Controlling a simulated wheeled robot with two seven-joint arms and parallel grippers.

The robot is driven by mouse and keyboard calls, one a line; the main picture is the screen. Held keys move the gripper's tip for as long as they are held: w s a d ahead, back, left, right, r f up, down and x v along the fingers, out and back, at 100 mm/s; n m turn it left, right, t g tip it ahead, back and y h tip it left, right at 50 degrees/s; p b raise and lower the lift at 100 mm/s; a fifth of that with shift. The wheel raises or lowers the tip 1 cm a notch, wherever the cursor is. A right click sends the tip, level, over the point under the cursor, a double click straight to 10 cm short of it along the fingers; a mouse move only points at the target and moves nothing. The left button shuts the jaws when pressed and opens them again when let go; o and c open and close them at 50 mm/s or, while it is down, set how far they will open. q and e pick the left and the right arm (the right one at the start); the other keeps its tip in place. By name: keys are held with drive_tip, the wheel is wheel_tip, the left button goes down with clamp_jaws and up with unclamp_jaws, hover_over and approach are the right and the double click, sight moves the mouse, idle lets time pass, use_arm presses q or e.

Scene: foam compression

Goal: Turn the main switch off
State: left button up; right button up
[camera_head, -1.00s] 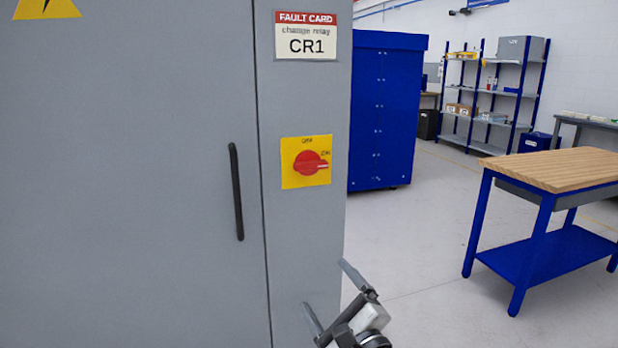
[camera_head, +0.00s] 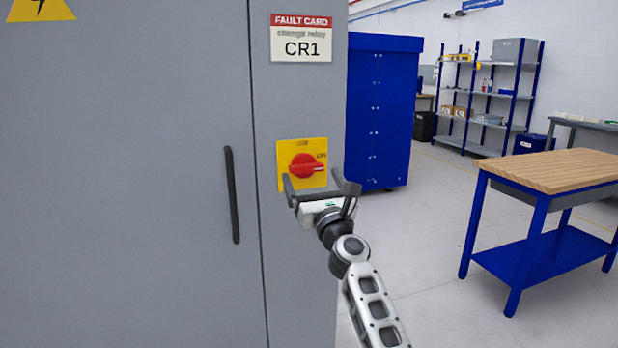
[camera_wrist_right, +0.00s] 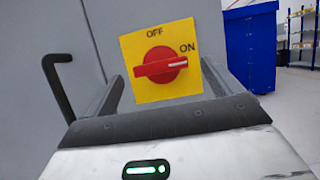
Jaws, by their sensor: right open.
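The main switch is a red rotary knob (camera_head: 306,165) on a yellow plate (camera_head: 287,152) on the grey cabinet's narrow front panel. In the right wrist view the knob (camera_wrist_right: 160,65) lies horizontal, its white mark pointing right toward ON; OFF is printed at the top of the plate (camera_wrist_right: 150,95). My right gripper (camera_head: 318,178) is open and empty, just below and in front of the knob. In the wrist view its two fingers stand left and right of the plate, apart from the knob. My left gripper is not in view.
The grey cabinet (camera_head: 130,200) has a black vertical door handle (camera_head: 232,195) left of the switch and a fault card reading CR1 (camera_head: 301,38) above it. A blue cabinet (camera_head: 384,110) stands behind. A wood-topped blue workbench (camera_head: 555,172) stands right, with open floor between.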

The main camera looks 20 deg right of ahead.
sight(308, 169)
drive_tip(key=shift+b+x, duration=0.5)
drive_tip(key=shift+x, duration=0.65)
drive_tip(key=shift+w+r, duration=0.2)
drive_tip(key=shift+w, duration=0.25)
drive_tip(key=c, duration=1)
